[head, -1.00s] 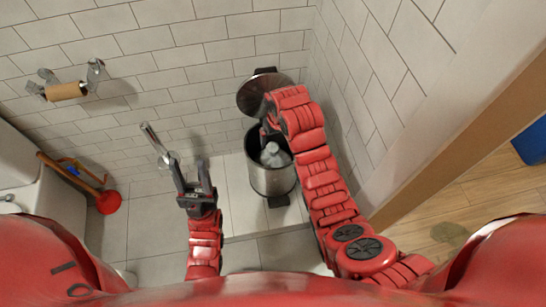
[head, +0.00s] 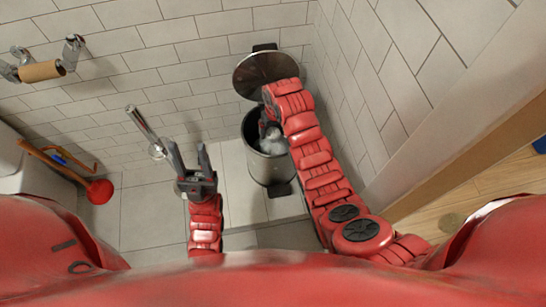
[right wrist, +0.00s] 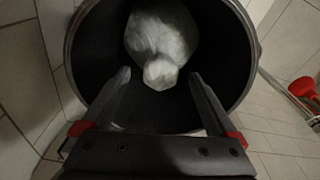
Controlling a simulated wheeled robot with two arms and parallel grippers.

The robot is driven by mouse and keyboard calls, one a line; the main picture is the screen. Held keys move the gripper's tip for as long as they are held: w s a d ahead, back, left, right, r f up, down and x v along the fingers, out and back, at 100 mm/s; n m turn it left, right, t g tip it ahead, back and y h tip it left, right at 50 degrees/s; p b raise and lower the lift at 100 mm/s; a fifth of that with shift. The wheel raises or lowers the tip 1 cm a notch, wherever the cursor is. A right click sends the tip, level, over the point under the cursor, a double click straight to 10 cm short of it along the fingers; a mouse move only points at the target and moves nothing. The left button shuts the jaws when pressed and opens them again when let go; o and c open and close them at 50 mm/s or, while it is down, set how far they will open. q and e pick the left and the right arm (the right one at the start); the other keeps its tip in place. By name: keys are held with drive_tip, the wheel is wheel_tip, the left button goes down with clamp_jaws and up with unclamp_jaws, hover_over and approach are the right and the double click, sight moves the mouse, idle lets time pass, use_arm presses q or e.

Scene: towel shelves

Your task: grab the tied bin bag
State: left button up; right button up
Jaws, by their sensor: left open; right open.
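The tied bin bag (right wrist: 163,40) is whitish, with its knot towards my right gripper, and sits inside the dark bin. It also shows in the head view (head: 272,146) through the open top of the metal bin (head: 268,169). In the right wrist view my right gripper (right wrist: 162,82) is open, its two fingers pointing into the bin on either side of the bag's knot, apart from it. In the head view the right gripper is mostly hidden behind my right arm. My left gripper (head: 190,158) is open and empty, left of the bin.
The bin's round lid (head: 262,73) stands open against the tiled wall. A toilet paper holder with a brown roll (head: 41,71) is on the wall at left. A red plunger (head: 99,191) and a toilet (head: 20,165) are at left. A door frame (head: 460,125) is at right.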

sight(274, 143)
drive_tip(key=f, duration=0.1)
drive_tip(key=f+b, duration=0.1)
drive_tip(key=f, duration=0.1)
drive_tip(key=w+f+b, duration=0.1)
drive_tip(key=f, duration=0.1)
drive_tip(key=shift+a+f, duration=0.25)
drive_tip(key=shift+a, duration=0.05)
drive_tip(key=shift+s, duration=0.1)
clamp_jaws()
